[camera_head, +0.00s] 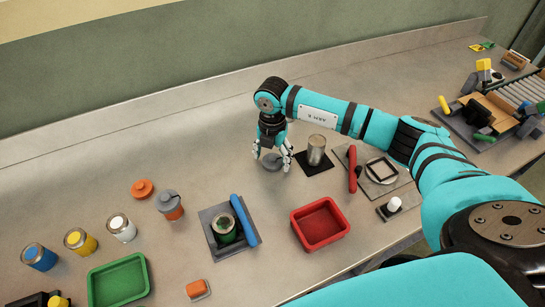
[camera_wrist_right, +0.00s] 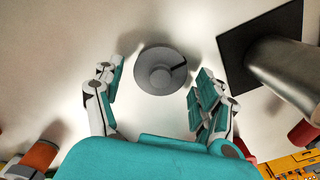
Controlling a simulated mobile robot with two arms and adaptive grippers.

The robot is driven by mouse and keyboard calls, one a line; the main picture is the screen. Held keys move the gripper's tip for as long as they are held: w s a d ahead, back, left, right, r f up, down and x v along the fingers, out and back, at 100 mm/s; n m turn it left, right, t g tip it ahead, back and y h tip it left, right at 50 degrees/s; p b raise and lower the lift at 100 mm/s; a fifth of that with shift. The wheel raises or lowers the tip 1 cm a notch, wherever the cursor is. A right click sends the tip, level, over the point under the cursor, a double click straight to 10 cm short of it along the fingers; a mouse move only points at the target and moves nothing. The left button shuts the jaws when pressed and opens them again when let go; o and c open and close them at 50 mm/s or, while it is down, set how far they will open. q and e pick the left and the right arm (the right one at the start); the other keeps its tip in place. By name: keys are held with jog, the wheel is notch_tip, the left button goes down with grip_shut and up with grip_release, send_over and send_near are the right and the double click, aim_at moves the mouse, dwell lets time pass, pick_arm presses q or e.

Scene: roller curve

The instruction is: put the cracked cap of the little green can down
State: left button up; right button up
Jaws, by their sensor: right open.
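In the right wrist view the right gripper (camera_wrist_right: 154,80) is open, a finger on each side of the cap, with gaps visible. The little green can (camera_head: 225,231) stands uncapped in a grey holder (camera_head: 212,214). My left gripper is out of view.
The metal cylinder (camera_head: 317,150) stands on a black pad (camera_head: 314,167) close to my right gripper. Bench left of the gripper is clear.

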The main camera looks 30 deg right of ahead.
jog(key=shift+f, duration=0.35)
jog(key=c, duration=0.7)
jog(key=shift+r, duration=0.15)
